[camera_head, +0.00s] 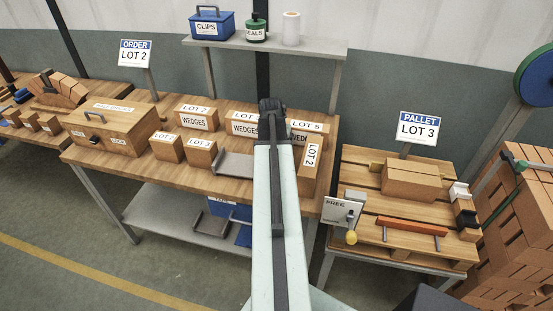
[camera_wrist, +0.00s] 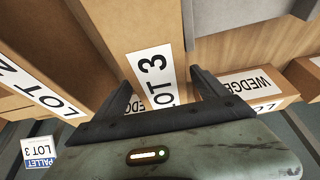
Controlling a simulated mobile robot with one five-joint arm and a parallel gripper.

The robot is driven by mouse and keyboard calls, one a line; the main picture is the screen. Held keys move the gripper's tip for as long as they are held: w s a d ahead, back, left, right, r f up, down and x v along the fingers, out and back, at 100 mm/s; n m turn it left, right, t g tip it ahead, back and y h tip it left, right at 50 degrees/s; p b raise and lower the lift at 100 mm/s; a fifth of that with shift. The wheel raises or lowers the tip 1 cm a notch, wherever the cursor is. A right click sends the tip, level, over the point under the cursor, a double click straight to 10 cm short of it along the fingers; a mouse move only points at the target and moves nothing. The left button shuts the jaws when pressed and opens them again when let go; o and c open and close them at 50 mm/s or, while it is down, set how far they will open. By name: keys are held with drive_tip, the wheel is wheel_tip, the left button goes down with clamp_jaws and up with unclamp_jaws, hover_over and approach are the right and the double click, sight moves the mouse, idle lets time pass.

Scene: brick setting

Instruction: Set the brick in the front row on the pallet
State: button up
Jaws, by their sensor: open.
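The pallet (camera_head: 360,208) is a slatted wooden one on the right, under a PALLET LOT 3 sign (camera_head: 417,128). A tan brick-like block (camera_head: 410,182) lies at its back. My gripper (camera_head: 272,104) is over the right part of the bench; my arm hides some of the boxes. In the wrist view my gripper (camera_wrist: 163,88) is open, and a brown box labelled LOT 3 (camera_wrist: 130,22) shows between and beyond its fingers. I cannot tell whether they touch. No loose brick is clearly in the jaws.
The bench (camera_head: 138,167) holds a lidded wooden box (camera_head: 112,128), several LOT cartons and a grey tray (camera_head: 235,164). A shelf (camera_head: 262,48) stands above. A FREE sign (camera_head: 340,208) is at the pallet's left; black and white blocks (camera_head: 463,205) are at its right. Stacked bricks (camera_head: 510,225) stand far right.

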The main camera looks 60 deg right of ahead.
drive_tip(key=shift+b+x, duration=0.4)
drive_tip(key=shift+x, duration=0.8)
drive_tip(key=shift+a+r, duration=0.1)
drive_tip(key=shift+r, duration=0.1)
drive_tip(key=shift+c, duration=0.3)
clamp_jaws()
wheel_tip(320, 180, up, 18)
drive_tip(key=p, duration=1.8)
